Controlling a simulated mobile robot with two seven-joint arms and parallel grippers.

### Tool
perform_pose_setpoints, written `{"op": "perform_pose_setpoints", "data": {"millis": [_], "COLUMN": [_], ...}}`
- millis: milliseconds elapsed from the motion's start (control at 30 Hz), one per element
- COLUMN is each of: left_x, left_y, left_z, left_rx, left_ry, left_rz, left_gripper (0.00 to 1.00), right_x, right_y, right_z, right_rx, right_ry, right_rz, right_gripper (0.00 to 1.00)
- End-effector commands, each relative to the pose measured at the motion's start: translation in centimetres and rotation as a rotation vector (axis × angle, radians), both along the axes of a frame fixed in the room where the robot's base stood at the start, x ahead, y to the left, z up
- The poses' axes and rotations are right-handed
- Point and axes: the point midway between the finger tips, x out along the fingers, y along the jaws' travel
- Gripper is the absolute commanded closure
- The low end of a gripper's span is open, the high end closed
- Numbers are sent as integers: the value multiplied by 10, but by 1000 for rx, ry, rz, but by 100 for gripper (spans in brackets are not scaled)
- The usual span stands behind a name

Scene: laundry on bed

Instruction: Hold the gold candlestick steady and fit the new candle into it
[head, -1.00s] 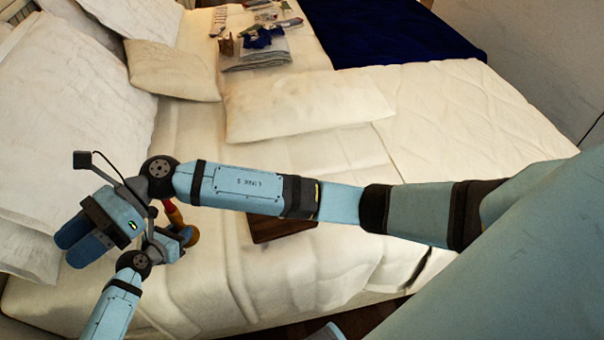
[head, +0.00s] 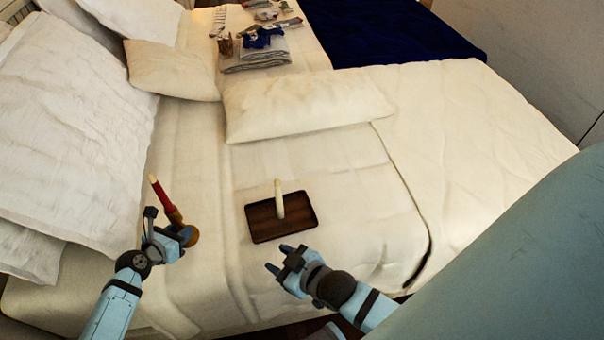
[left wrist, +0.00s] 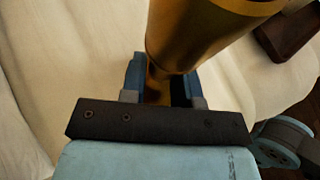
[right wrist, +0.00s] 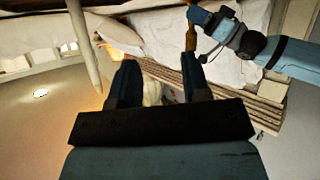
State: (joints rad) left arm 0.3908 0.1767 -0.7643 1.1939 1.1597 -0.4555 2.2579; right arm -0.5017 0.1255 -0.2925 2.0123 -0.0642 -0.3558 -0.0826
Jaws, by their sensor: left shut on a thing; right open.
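The gold candlestick (head: 175,215) is on the left part of the bed, tilted in the head view. My left gripper (head: 181,237) is shut on the candlestick, which fills the left wrist view (left wrist: 190,35) between the fingers. A cream candle (head: 279,200) stands upright on a dark brown tray (head: 262,224) right of the candlestick. It also shows in the right wrist view (right wrist: 88,50). My right gripper (head: 280,258) is open and empty, just in front of the tray.
White pillows (head: 70,140) line the left side, and a flat cushion (head: 300,105) lies behind the tray. Folded laundry (head: 255,58) is at the back, near a dark blue blanket (head: 400,30). The sheet between candlestick and tray is clear.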

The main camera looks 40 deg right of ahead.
Motion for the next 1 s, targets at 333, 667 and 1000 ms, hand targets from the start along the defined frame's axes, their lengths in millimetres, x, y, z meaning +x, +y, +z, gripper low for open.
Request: {"op": "perform_pose_setpoints", "data": {"millis": [333,667,1000], "left_x": [-5,-5,-3], "left_y": [2,2,2], "left_z": [-10,-10,-7], "left_rx": [10,10,7], "left_ry": [15,14,10], "left_rz": [-3,-3,-1], "left_gripper": [85,60,42], "right_x": [-50,-49,-49], "right_y": [-26,-25,-25], "right_z": [-33,-32,-32], "right_rx": [126,124,123], "right_ry": [236,232,231], "right_rz": [-110,-108,-107], "right_gripper": [57,57,57]}}
